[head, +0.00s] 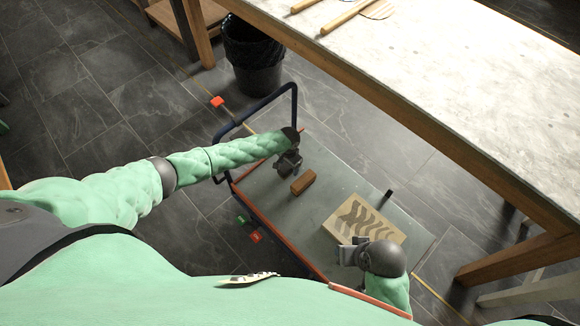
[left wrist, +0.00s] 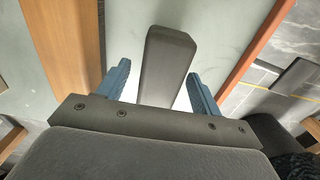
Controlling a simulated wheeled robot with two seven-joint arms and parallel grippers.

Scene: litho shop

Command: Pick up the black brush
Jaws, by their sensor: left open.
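My left gripper (head: 289,165) is low over the grey trolley top, beside a brown block. In the left wrist view its two blue fingers stand apart, one on each side of a dark grey-black bar, which I take to be the black brush (left wrist: 168,62). A gap shows between the bar and each finger near the tips. The bar's near end is hidden behind the gripper body. In the head view the brush cannot be told apart from the dark gripper. My right gripper (head: 350,254) is over the near right of the trolley, beside a patterned board; its jaw opening is unclear.
The trolley top (head: 262,190) has a red edge and a dark blue handle (head: 296,105). On it lie the brown block (head: 302,182), the patterned board (head: 350,215) and a small black item (head: 388,194). A long stone-topped table (head: 440,75) and black bin (head: 255,70) stand beyond.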

